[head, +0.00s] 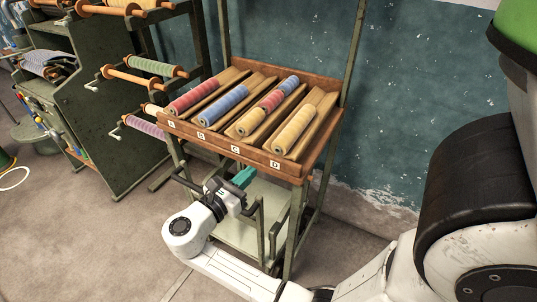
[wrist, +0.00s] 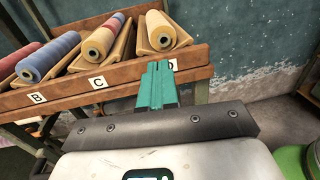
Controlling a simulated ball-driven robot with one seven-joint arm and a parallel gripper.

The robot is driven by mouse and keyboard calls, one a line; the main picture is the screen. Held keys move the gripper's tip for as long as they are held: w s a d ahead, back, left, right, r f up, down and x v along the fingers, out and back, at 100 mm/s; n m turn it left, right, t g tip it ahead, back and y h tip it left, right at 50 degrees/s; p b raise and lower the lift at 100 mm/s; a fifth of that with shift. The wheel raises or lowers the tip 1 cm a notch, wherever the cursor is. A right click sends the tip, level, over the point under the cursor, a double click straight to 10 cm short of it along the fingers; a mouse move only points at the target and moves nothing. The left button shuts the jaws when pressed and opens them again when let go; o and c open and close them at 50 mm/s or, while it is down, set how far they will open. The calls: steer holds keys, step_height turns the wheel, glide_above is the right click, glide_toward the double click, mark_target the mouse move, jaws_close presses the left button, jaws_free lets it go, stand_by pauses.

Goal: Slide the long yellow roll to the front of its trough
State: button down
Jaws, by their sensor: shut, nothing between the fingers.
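The long yellow roll (head: 293,131) lies lengthwise in trough D, at the right end of the sloping rack. In the head view bare trough shows behind its far end. Its near end is close to the front board (head: 226,145); I cannot tell whether they touch. The roll also shows in the wrist view (wrist: 160,30), beyond my fingertips. My gripper (head: 243,177) has teal fingers, shut and empty, in front of and below the rack's front board. In the wrist view the fingers (wrist: 158,74) point at the board and partly cover label D.
Trough C holds a yellow roll (head: 249,122) with red and blue behind it. Blue (head: 223,104) and red (head: 193,96) rolls lie in B and A. The rack's posts and a lower shelf (head: 252,225) are near my arm. A green spool cabinet stands left.

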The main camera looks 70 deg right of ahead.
mark_target(275, 150)
steer(key=p+x, duration=0.1)
steer(key=x, duration=0.8)
steer(key=shift+d, duration=0.15)
steer(key=shift+s, duration=0.1)
steer(key=shift+d+r+p, duration=0.1)
steer(key=shift+d+p, duration=0.15)
steer(key=shift+p, duration=0.1)
steer(key=shift+p+x, duration=0.45)
steer(key=shift+x, duration=0.45)
steer(key=shift+s, duration=0.1)
steer(key=shift+a, duration=0.15)
